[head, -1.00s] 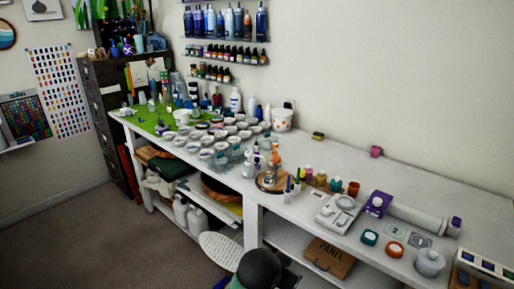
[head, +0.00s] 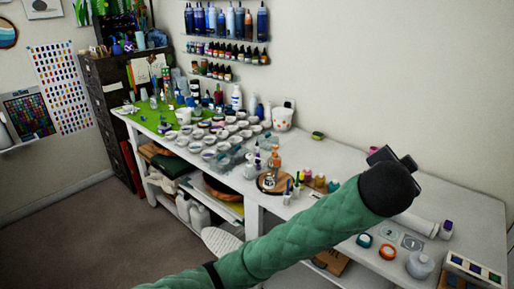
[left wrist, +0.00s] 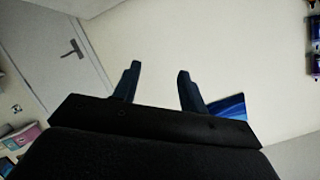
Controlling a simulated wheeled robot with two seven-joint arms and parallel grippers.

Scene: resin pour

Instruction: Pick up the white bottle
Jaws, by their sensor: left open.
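A white bottle (head: 237,97) with a dark label stands upright at the back of the long white table, near the wall. Another pale bottle (head: 252,104) stands just right of it; I cannot tell which one the task means. My left gripper (head: 392,156) is at the end of the green-sleeved arm, above the right part of the table, well to the right of the bottles. In the left wrist view, its two fingers (left wrist: 159,70) are apart with nothing between them. No bottle shows clearly there. My right gripper is not in view.
Several small cups (head: 208,155) crowd the table in front of the bottles. A white bucket (head: 282,119) stands to their right. Shelves of bottles (head: 226,50) hang on the wall above. White jugs (head: 200,216) sit under the table. The back right tabletop is fairly clear.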

